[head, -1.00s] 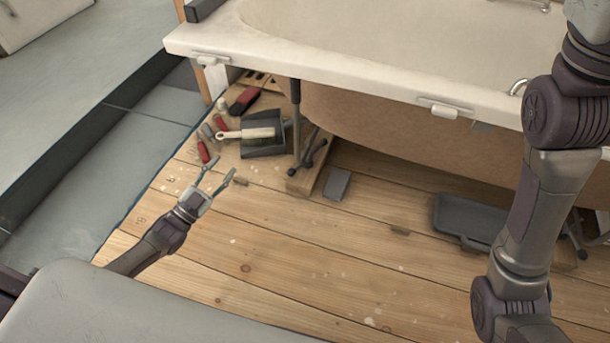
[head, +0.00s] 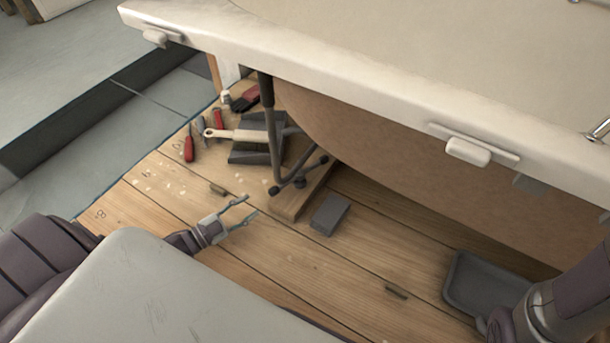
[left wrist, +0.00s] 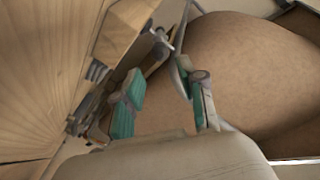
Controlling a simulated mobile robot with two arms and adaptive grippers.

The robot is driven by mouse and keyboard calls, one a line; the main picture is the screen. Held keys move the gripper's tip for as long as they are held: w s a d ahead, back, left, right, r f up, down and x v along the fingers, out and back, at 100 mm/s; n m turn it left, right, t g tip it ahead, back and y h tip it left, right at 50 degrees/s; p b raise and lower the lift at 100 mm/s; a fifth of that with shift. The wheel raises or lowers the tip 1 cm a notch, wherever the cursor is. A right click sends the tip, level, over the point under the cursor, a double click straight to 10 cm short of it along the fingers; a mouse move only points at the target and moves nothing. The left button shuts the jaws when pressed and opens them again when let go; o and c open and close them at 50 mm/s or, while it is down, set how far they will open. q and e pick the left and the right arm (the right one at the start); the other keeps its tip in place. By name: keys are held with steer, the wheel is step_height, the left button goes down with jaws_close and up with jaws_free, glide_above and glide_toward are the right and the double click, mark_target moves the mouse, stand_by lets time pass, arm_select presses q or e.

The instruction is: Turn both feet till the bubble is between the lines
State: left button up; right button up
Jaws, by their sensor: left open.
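The white bath (head: 340,85) stands over the plank floor. Its near dark leg (head: 266,125) ends in a spread dark foot (head: 299,182) with round knobs, on a wooden block (head: 290,207). My left gripper (head: 250,206) is open and empty, low over the planks, left of the block and apart from the foot. In the left wrist view its open fingers (left wrist: 158,80) point toward the bath's brown underside (left wrist: 250,70); a metal and dark part, perhaps the foot, shows beyond them. I cannot make out a level or bubble. The other foot and my right gripper are not in view.
A grey tray (head: 485,285) lies near my right arm. Planks before the bath are mostly clear.

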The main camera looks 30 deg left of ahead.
mark_target(279, 189)
arm_select(q)
steer(key=shift+w+d+f, duration=0.1)
steer(key=shift+w+f, duration=0.05)
steer(key=shift+w, duration=0.15)
steer(key=b+x, duration=0.7)
steer(key=x, duration=0.5)
steer(key=shift+w+d, duration=0.15)
steer(key=shift+w, duration=0.1)
steer(key=shift+w+d, duration=0.15)
steer(key=shift+w, duration=0.2)
jaws_close()
